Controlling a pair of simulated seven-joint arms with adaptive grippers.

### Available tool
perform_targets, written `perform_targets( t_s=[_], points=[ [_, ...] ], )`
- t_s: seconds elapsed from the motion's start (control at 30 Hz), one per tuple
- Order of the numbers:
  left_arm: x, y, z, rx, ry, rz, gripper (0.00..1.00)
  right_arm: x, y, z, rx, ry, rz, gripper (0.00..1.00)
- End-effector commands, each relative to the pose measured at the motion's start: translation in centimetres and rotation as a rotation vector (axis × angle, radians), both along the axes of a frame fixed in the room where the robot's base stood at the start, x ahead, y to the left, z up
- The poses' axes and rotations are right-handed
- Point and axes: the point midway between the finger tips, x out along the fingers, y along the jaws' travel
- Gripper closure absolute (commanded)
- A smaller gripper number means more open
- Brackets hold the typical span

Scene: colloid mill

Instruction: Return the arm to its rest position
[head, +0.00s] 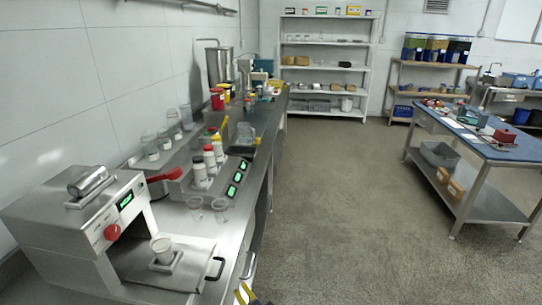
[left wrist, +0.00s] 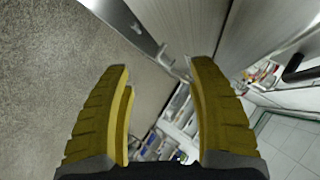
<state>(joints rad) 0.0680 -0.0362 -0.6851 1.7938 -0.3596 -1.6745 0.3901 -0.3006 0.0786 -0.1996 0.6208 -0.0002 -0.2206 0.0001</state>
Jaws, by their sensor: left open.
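My left gripper (left wrist: 160,78) has two yellow ridged fingers spread apart with nothing between them, seen in the left wrist view. In the head view, only a yellow tip of a gripper (head: 243,293) shows at the bottom edge, beside the counter front and above the floor. The colloid mill (head: 78,215), a steel machine with a green display and a red knob, stands on the counter at the left. My right gripper is not in view.
The steel counter (head: 262,150) runs along the left wall with bottles, clear beakers (head: 195,207) and scales on it. A blue-topped table (head: 490,140) stands at the right. White shelves (head: 325,60) stand at the back. The floor (head: 345,190) between is clear.

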Motion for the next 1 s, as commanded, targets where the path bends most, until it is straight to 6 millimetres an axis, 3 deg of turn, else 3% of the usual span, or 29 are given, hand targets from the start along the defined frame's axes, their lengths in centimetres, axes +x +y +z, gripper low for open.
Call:
perform_targets(
  t_s=[0.03, 0.27, 0.5, 0.77, 1.0],
  points=[
    [-0.5, 0.2, -3.1, -0.01, 0.045, -0.01, 0.41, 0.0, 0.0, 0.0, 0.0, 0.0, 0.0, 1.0],
    [-4.0, 1.4, -16.0, -0.098, 0.231, -0.047, 0.41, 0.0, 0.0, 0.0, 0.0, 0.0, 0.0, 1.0],
    [-11.6, 3.7, -28.7, -0.226, 0.412, -0.034, 0.41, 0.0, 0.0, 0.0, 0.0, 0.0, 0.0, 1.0],
    [-21.7, 6.9, -38.7, -0.369, 0.554, 0.033, 0.41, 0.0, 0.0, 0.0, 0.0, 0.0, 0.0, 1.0],
    [-33.4, 11.5, -45.8, -0.501, 0.65, 0.143, 0.41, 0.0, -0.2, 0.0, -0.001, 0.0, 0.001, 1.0]
  ],
)
